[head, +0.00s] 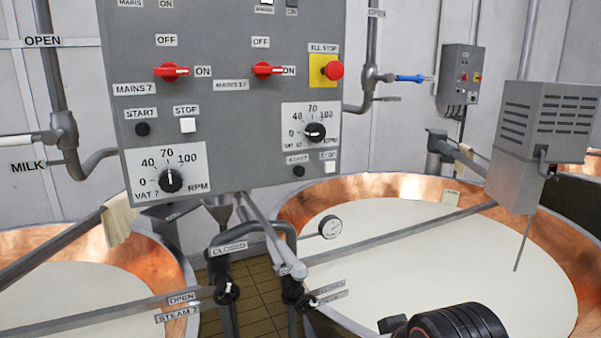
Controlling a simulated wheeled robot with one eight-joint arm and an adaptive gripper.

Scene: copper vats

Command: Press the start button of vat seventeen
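The grey control panel (235,95) hangs between two copper vats. Its right column has a switch labelled MAINS 17, a speed dial (314,132) with a small label that seems to read VAT 17, and below it a black start button (298,171) beside a white stop button (330,167). The left column belongs to vat 7, with its own black start button (142,129), white stop button (187,125) and VAT 7 dial (170,180). A black ribbed part, seemingly of my arm, shows at the bottom right. No gripper fingers show, and nothing touches the panel.
A red kill stop (333,70) on a yellow plate sits at the panel's upper right. Pipes and valve handles (228,292) stand below the panel. The right vat (385,187) holds white liquid, with a metal bar and a gauge (330,227) across it.

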